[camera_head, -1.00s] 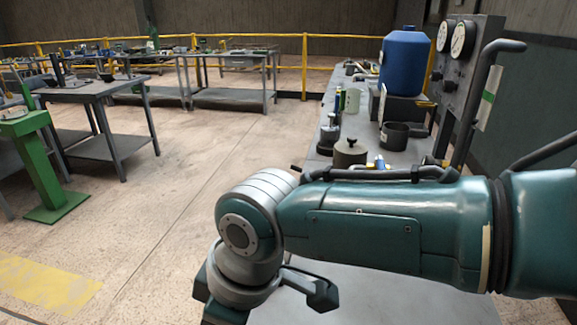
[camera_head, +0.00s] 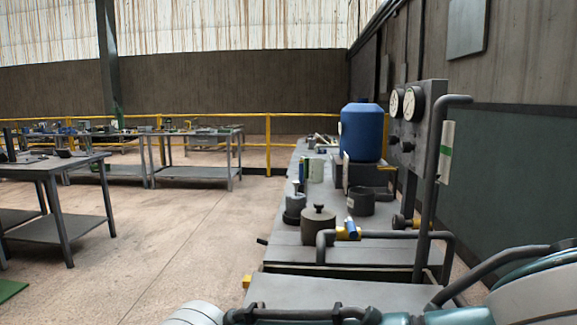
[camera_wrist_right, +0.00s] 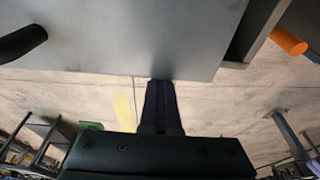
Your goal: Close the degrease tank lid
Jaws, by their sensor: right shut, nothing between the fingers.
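A flat grey panel (camera_head: 340,292) lies at the near end of the bench in the head view, and it may be the degrease tank lid. Its hinge and opening cannot be made out. In the right wrist view a smooth grey panel (camera_wrist_right: 130,35) fills the upper part, probably the same one. My right gripper (camera_wrist_right: 163,82) is shut and empty, its dark fingertips at or just below that panel's edge; contact cannot be told. In the head view only part of my right arm shows along the bottom edge, and its gripper is hidden. My left gripper is not in view.
A bench (camera_head: 285,238) carries a lidded grey pot (camera_head: 318,228), a dark cup (camera_head: 361,201) and a blue drum (camera_head: 362,132). A bent grey pipe (camera_head: 432,190) and gauges (camera_head: 414,103) stand at right. A black bar (camera_wrist_right: 20,43) is near the panel.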

